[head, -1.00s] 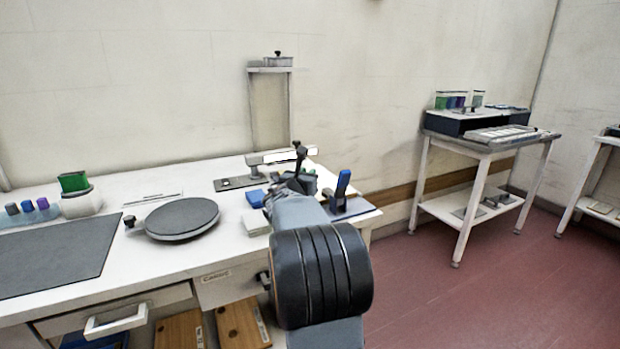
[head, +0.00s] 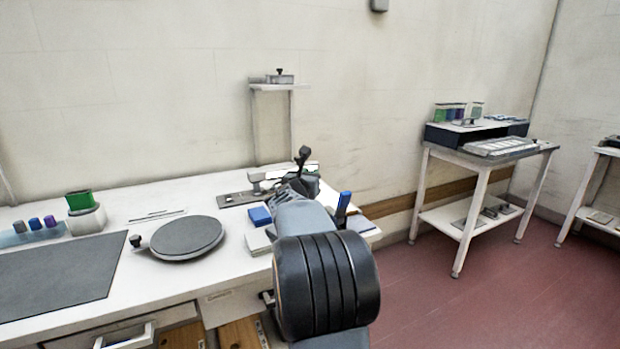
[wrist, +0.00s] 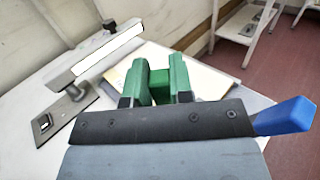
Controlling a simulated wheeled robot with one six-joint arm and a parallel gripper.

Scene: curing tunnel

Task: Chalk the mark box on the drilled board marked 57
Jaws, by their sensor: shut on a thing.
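My gripper (wrist: 155,100) is shut on a green block-like piece (wrist: 158,82), seen in the wrist view; its number, if any, is not legible. Below and beyond the green piece lies a pale flat board (wrist: 208,82) on the bench top. I cannot read a 57 or make out a mark box, and the green piece hides part of this board. I cannot tell whether the piece touches it. In the head view my own arm hides the gripper's fingertips and most of this spot.
A blue-handled thing (head: 343,205) stands close right of my arm. A grey plate fixture with a white bar (wrist: 108,52) is at left. The bench (head: 185,285) also holds a round turntable (head: 186,236), a dark mat (head: 60,270) and a blue pad (head: 259,216).

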